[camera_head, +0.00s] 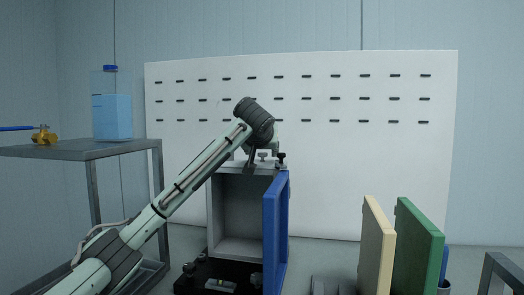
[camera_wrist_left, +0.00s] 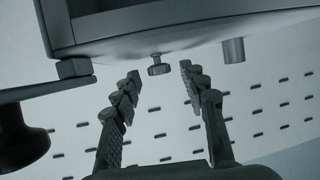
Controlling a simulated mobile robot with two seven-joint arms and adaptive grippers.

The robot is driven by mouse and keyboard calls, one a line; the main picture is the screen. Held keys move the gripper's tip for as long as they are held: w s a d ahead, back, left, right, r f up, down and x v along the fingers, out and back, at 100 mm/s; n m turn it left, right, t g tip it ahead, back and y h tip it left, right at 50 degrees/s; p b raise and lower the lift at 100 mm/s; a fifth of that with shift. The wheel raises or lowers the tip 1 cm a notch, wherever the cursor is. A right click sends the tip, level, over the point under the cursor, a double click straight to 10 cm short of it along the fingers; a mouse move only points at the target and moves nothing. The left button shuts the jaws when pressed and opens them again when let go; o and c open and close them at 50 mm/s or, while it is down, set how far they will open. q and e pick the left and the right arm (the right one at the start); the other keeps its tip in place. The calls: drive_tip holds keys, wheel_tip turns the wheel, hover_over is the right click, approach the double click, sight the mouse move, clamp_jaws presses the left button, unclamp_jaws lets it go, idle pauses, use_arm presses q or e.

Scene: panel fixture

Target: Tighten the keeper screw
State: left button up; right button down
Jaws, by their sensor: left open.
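A grey cabinet (camera_head: 240,203) with a blue door (camera_head: 277,230) swung open stands at the centre. A small grey knob-headed screw (camera_head: 262,155) stands on its top, seemingly the keeper screw. A dark knob (camera_head: 282,157) is to its right, above the door side. My left gripper (camera_head: 250,162) is at the cabinet top, just left of the screw in the head view. In the left wrist view the open fingers (camera_wrist_left: 159,71) lie on either side of the screw head (camera_wrist_left: 157,68), with gaps and no visible contact. My right gripper is out of view.
In the wrist view a flat bar (camera_wrist_left: 45,91) with the dark knob (camera_wrist_left: 20,140) is left of the fingers, and a short cylinder (camera_wrist_left: 233,50) right. Beige (camera_head: 374,245) and green (camera_head: 418,247) panels stand at right. A shelf table (camera_head: 80,150) is at left.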

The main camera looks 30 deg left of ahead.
use_arm(q)
clamp_jaws()
drive_tip(key=shift+a+m+h, duration=0.1)
drive_tip(key=shift+m+h, duration=0.3)
drive_tip(key=m+h, duration=0.1)
drive_tip(key=m+t+h, duration=0.1)
drive_tip(key=h, duration=0.1)
drive_tip(key=shift+s+a+f+m, duration=0.1)
drive_tip(key=shift+s+a+m, duration=0.05)
drive_tip(key=shift+a+m, duration=0.2)
drive_tip(key=m+h, duration=0.3)
drive_tip(key=h, duration=0.1)
drive_tip(key=shift+a+m, duration=0.35)
drive_tip(key=shift+a, duration=0.05)
drive_tip(key=m+h, duration=0.1)
drive_tip(key=m+g+h, duration=0.1)
drive_tip(key=h, duration=0.1)
drive_tip(key=m+g+h, duration=0.1)
drive_tip(key=m+h, duration=0.1)
drive_tip(key=shift+w+a, duration=0.25)
drive_tip(key=shift+a, duration=0.1)
drive_tip(key=shift+w+a+m+g+h, duration=0.15)
drive_tip(key=shift+m+g+h, duration=0.85)
drive_tip(key=shift+m+h, duration=0.4)
